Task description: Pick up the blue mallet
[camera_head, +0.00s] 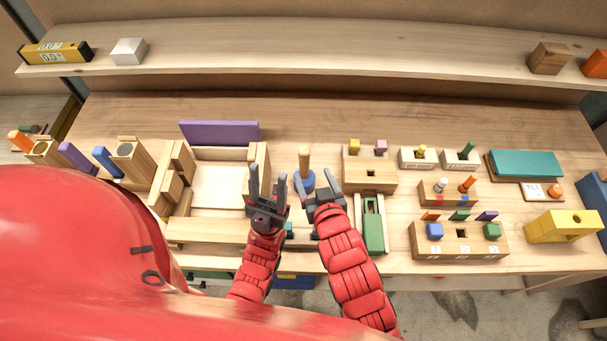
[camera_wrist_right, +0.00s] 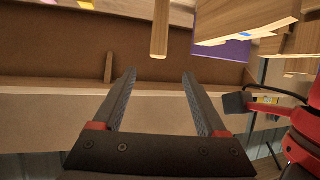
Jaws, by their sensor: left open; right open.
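The blue mallet stands upright on the workbench in the head view, with its blue head (camera_head: 305,181) low and its wooden handle (camera_head: 304,157) pointing up. My right gripper (camera_head: 316,179) is open at the mallet's near right side, and its left finger partly covers the blue head. In the right wrist view the open jaws (camera_wrist_right: 159,76) have nothing between them. A wooden bar (camera_wrist_right: 160,30) ends just beyond the fingertips there; it looks like the mallet's handle, but I cannot be sure. My left gripper (camera_head: 267,184) is open and empty, left of the mallet.
A wooden frame (camera_head: 205,230) lies left of the grippers, with a purple board (camera_head: 220,132) behind it. A green-topped block (camera_head: 373,228) stands close to the right arm. Several peg blocks (camera_head: 458,240) fill the right side. The bench behind the mallet is mostly clear, below a shelf (camera_head: 300,52).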

